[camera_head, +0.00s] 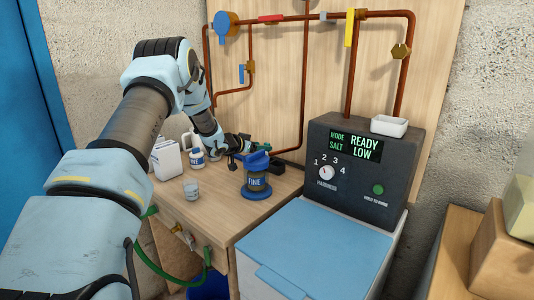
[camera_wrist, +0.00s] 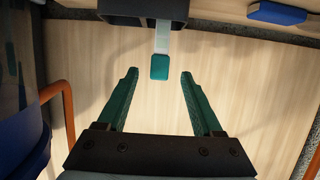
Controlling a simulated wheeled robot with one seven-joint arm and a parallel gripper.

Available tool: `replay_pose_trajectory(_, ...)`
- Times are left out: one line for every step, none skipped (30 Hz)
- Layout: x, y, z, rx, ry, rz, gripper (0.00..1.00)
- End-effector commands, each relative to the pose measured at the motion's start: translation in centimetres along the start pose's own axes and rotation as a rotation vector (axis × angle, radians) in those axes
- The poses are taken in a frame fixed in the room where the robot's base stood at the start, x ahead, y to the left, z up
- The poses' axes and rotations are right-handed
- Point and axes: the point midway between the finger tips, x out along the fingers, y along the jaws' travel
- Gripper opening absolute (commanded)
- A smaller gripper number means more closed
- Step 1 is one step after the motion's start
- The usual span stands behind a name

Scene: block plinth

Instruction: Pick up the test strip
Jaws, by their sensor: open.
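The test strip (camera_wrist: 160,62), pale with a teal square end, sticks out of a black holder (camera_wrist: 145,8) at the top of the wrist view. My gripper (camera_wrist: 160,74) is open, with one green finger on each side of the teal end and a gap on both sides. The fingertips reach about level with that end. Nothing is held. In the head view my gripper (camera_head: 262,148) is small, low over the back of the wooden bench, behind a blue-capped canister marked FINE (camera_head: 257,185). I cannot make out the strip there.
A white jug (camera_head: 167,158), a small bottle (camera_head: 196,158) and a clear cup (camera_head: 191,187) stand left on the bench (camera_head: 215,220). Copper pipes (camera_head: 303,80) run along the back board. A dark control box (camera_head: 345,190) stands right. A blue block (camera_wrist: 277,13) is at upper right in the wrist view.

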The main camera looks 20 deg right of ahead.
Motion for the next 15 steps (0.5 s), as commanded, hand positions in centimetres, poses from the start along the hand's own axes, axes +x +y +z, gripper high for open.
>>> replay_pose_trajectory(0.7, 0.1, -0.3, -0.001, -0.001, 0.002, 0.68)
replay_pose_trajectory(1.1, 0.1, -0.4, -0.001, 0.000, 0.002, 0.68)
replay_pose_trajectory(1.7, 0.1, -0.4, -0.001, 0.000, 0.002, 0.68)
replay_pose_trajectory(2.2, 0.2, -0.5, -0.001, 0.000, 0.002, 0.68)
replay_pose_trajectory(2.6, 0.2, -0.4, 0.000, 0.000, 0.002, 0.68)
replay_pose_trajectory(3.1, 0.1, -0.3, 0.000, -0.001, 0.001, 0.68)
replay_pose_trajectory(3.4, 0.1, -0.3, 0.000, -0.001, 0.001, 0.68)
replay_pose_trajectory(3.7, 0.1, -0.3, -0.001, -0.001, 0.001, 0.68)
replay_pose_trajectory(4.0, 0.1, -0.3, -0.001, 0.000, 0.000, 0.68)
replay_pose_trajectory(4.1, 0.1, -0.3, -0.001, 0.000, 0.000, 0.68)
replay_pose_trajectory(4.2, 0.1, -0.3, -0.001, 0.000, 0.000, 0.68)
replay_pose_trajectory(4.3, 0.1, -0.2, -0.001, 0.000, 0.000, 0.68)
replay_pose_trajectory(4.3, 0.1, -0.2, -0.001, 0.000, 0.000, 0.68)
replay_pose_trajectory(4.3, 0.1, -0.2, -0.001, 0.000, 0.000, 0.68)
replay_pose_trajectory(4.3, 0.1, -0.2, -0.001, 0.000, 0.000, 0.68)
